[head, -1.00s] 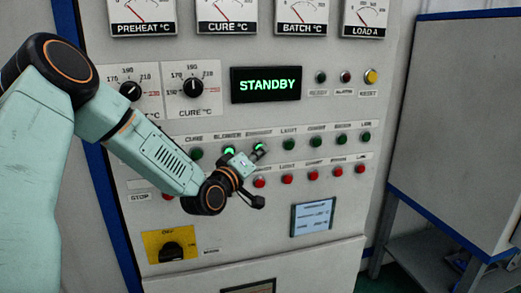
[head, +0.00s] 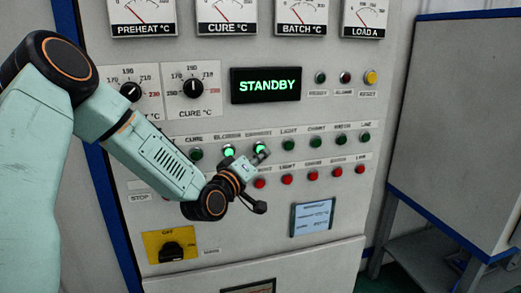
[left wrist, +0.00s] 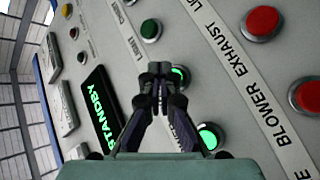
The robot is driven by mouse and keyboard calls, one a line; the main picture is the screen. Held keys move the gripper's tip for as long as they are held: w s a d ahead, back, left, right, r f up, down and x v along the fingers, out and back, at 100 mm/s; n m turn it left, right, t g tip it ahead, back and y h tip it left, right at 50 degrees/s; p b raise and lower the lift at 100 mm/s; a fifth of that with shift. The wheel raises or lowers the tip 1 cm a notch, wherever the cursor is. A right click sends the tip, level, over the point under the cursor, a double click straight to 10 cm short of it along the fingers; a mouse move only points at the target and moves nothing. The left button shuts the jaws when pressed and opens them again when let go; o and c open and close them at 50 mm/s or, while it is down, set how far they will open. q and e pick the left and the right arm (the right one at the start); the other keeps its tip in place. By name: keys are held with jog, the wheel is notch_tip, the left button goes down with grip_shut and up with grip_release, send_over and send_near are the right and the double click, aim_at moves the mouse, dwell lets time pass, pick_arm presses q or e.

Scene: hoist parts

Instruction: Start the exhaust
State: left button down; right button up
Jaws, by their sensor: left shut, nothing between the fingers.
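The control panel (head: 300,200) has a row of green buttons above a row of red ones. The exhaust green button (head: 259,148) is lit, as is the blower green button (head: 229,150) to its left. My left gripper (head: 262,155) is shut and empty, with its tips close in front of the exhaust button's lower edge. In the left wrist view, the fingertips (left wrist: 160,70) partly cover the lit exhaust button (left wrist: 181,75); the lit blower button (left wrist: 210,136) shows below. I cannot tell whether the tips touch the panel. My right gripper is out of view.
The display (head: 266,85) reads STANDBY. Other green buttons, such as the light button (head: 288,145), are unlit. A black knob on a yellow plate (head: 171,250) sits lower left.

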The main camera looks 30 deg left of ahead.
pick_arm(q)
jog(key=shift+s+d, duration=1.6)
jog(key=shift+d, duration=0.3)
